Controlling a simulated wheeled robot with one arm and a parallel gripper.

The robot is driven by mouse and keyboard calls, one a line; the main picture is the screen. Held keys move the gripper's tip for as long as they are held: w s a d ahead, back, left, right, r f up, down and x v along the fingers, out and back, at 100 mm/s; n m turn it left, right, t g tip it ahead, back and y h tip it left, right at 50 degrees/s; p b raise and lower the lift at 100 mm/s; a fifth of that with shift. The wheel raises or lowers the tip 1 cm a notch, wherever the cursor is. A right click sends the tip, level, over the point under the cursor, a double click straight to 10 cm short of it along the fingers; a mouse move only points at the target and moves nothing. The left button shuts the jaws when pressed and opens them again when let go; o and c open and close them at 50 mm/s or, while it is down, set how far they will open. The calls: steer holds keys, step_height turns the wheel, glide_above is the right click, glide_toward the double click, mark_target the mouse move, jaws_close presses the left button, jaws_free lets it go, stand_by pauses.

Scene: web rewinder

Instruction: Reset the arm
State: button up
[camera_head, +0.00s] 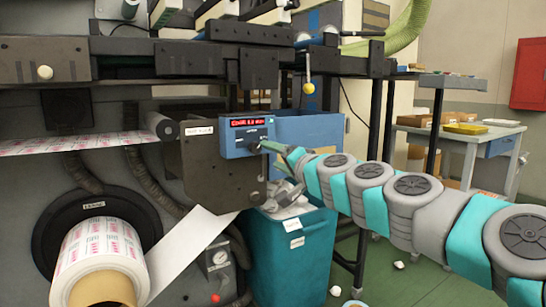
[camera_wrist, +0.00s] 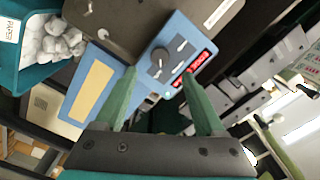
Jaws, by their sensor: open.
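My arm reaches in from the right in the head view, and my gripper (camera_head: 283,150) is at the front of a blue control box (camera_head: 248,136) with a red lit display. In the wrist view my gripper (camera_wrist: 160,90) has its two green fingers spread apart with nothing between them. I cannot tell whether a fingertip touches the box.
A teal bin (camera_head: 290,255) with crumpled white paper stands below my gripper. A printed web roll (camera_head: 98,255) sits on the machine at the left. A grey table (camera_head: 465,135) with trays is at the right. Paper scraps lie on the green floor.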

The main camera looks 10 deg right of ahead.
steer(key=s+a+f+n+g+y, duration=0.35)
steer(key=s+a, duration=0.25)
steer(key=a, duration=0.3)
steer(key=s+a+f+n+g+h, duration=0.2)
steer(key=s+a+f+n+g, duration=0.4)
steer(key=s+f, duration=0.5)
steer(key=s+d+f+g+h, duration=0.2)
steer(key=s+d+f+g, duration=0.1)
steer(key=s+f, duration=0.5)
steer(key=s+d+f+g+h, duration=0.3)
steer(key=s+f, duration=0.5)
steer(key=s, duration=0.4)
steer(key=shift+s+d+f+m+g+p, duration=0.35)
steer(key=shift+d+g+p, duration=0.1)
steer(key=shift+d, duration=0.1)
steer(key=s+d+g, duration=0.1)
steer(key=s, duration=0.1)
steer(key=s+d+f+h, duration=0.1)
steer(key=s+d, duration=0.1)
steer(key=s, duration=0.1)
steer(key=s+d+f+m+g+h, duration=0.1)
steer(key=s+d, duration=0.1)
steer(key=s, duration=0.1)
steer(key=shift+s+d+f+g, duration=0.1)
steer(key=shift+s+f+g, duration=0.1)
steer(key=shift+g, duration=0.1)
